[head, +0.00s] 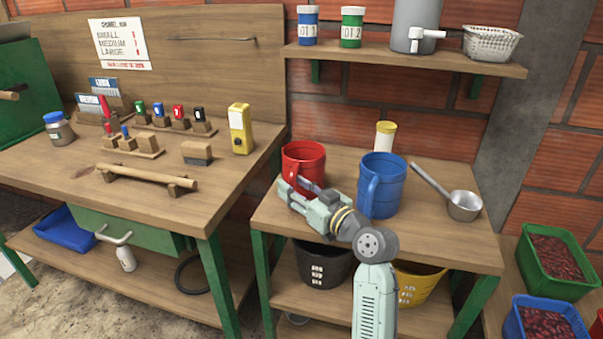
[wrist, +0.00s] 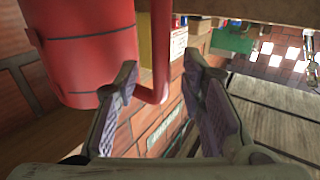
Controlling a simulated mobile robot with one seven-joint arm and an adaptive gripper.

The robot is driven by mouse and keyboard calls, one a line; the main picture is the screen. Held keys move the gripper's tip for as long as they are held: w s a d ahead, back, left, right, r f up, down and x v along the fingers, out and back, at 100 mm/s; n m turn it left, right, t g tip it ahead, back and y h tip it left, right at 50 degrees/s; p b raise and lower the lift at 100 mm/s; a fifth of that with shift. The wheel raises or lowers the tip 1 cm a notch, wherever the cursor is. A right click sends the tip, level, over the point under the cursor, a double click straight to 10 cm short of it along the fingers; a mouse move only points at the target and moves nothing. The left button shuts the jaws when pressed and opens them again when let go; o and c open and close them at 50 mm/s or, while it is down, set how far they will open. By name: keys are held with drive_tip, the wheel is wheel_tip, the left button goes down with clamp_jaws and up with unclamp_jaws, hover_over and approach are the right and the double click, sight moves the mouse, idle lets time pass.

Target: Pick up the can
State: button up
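A red can (head: 306,160) with a side handle stands upright on the small wooden table, left of a blue can (head: 381,185) of similar shape. My gripper (head: 303,186) is at the near side of the red can, by its handle. In the wrist view the red can (wrist: 85,50) fills the upper left. Its red handle (wrist: 161,40) shows between the two spread fingers of my gripper (wrist: 160,68), which is open. I cannot tell whether a finger touches the handle. The gripper partly hides the red can's lower part in the head view.
A shelf (head: 400,59) with pots hangs above. A workbench (head: 60,185) with small tools stands to the left.

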drive_tip(key=shift+w+a, duration=0.4)
drive_tip(key=shift+w, duration=0.1)
drive_tip(key=shift+c, duration=0.3)
clamp_jaws()
idle(0.4)
